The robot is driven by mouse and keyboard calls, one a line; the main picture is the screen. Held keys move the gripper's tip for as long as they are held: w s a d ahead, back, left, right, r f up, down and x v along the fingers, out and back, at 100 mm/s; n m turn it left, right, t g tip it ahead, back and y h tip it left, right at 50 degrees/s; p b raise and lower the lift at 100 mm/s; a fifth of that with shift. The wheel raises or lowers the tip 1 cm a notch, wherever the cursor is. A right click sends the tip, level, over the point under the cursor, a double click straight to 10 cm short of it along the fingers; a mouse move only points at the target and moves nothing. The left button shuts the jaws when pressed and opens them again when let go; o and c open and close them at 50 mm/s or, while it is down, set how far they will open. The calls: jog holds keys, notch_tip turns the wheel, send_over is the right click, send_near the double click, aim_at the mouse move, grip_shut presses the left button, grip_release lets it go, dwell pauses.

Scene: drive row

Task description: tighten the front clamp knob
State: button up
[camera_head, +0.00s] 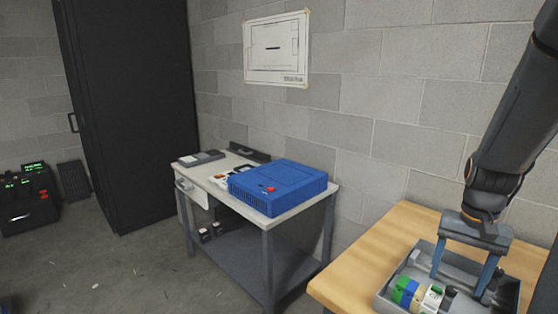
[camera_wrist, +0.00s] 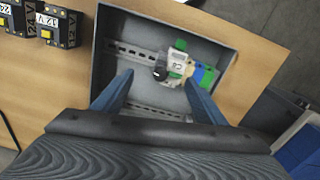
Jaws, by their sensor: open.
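An open grey box (camera_head: 388,287) lies on the wooden bench at lower right, and its wall also shows in the wrist view (camera_wrist: 225,50). Inside, in the wrist view, a slotted metal rail (camera_wrist: 125,49) carries a row of green, blue, yellow and whitish blocks (camera_wrist: 178,66). A small dark round part (camera_wrist: 160,74), perhaps the clamp knob, sits at the end of the row. I cannot tell whether it is the front one. My gripper (camera_wrist: 158,78) is open, its blue fingers reaching down into the box on either side of the dark part, with visible gaps.
The wooden bench (camera_head: 372,250) has bare room left of the box. Black-and-yellow units (camera_wrist: 60,25) stand on it in the wrist view. A metal cart (camera_head: 188,170) bears a blue case (camera_head: 279,187) with a red button. A black cabinet (camera_head: 130,110) stands behind.

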jog(key=shift+f, duration=0.25)
jog(key=shift+f+b, duration=0.45)
jog(key=shift+f, duration=0.35)
jog(key=c, duration=1.5)
